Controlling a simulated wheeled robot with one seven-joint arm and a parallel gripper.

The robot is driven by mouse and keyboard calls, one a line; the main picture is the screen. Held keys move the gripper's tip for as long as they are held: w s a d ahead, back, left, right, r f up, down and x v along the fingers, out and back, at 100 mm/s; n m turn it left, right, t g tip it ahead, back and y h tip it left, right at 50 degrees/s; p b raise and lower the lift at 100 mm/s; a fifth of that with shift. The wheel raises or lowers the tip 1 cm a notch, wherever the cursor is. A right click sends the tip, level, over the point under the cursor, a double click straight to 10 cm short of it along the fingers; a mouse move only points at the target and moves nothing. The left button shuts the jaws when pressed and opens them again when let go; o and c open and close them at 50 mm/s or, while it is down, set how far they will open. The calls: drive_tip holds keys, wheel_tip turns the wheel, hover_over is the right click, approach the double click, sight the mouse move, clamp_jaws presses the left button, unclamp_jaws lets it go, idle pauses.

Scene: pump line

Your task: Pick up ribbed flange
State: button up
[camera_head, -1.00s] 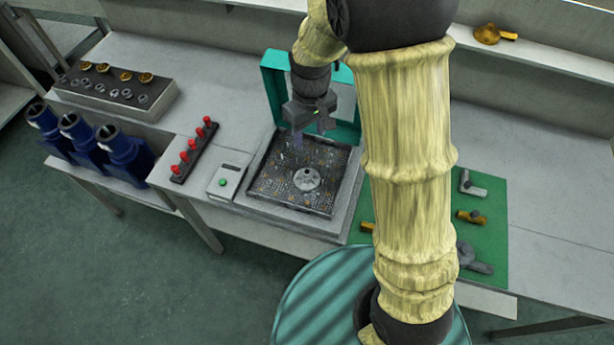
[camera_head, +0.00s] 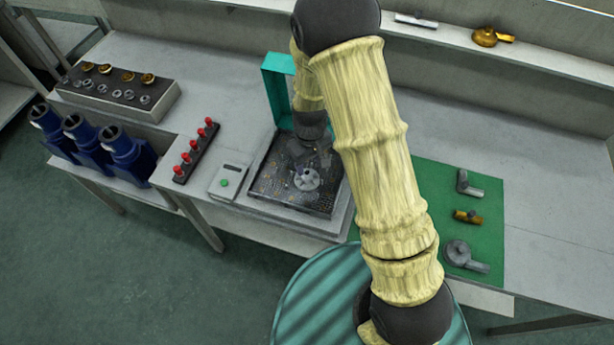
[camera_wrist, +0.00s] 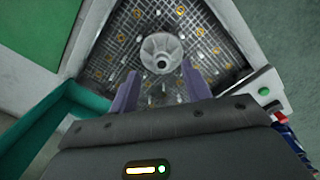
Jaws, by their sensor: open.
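The ribbed flange (camera_head: 306,179) is a grey round piece with a raised hub. It lies on the dark mesh floor of the square tray (camera_head: 265,195). In the wrist view the flange (camera_wrist: 161,53) shows its central hole, just beyond my fingertips. My gripper (camera_head: 312,160) is low over the tray, right behind the flange in the head view. In the wrist view my gripper (camera_wrist: 160,88) has its two purple-grey fingers apart with nothing between them. The flange's edge lies close to the fingertips; I cannot tell whether they touch.
The teal lid (camera_head: 277,85) stands up behind the tray. A control box (camera_head: 229,181) with a green button and a rack of red-topped pieces (camera_head: 195,150) stand to the left. A green mat (camera_head: 430,180) with several metal parts lies to the right.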

sight(306, 172)
drive_tip(key=shift+w+a+f+p, duration=0.2)
drive_tip(key=shift+f+p, duration=0.1)
drive_tip(key=shift+f, duration=0.55)
drive_tip(key=shift+w+a+f+p, duration=0.15)
drive_tip(key=shift+f+p, duration=0.2)
drive_tip(key=shift+f, duration=0.55)
drive_tip(key=shift+w+a+f+p, duration=0.1)
drive_tip(key=shift+w+f+p, duration=0.15)
drive_tip(key=shift+f, duration=0.6)
clamp_jaws()
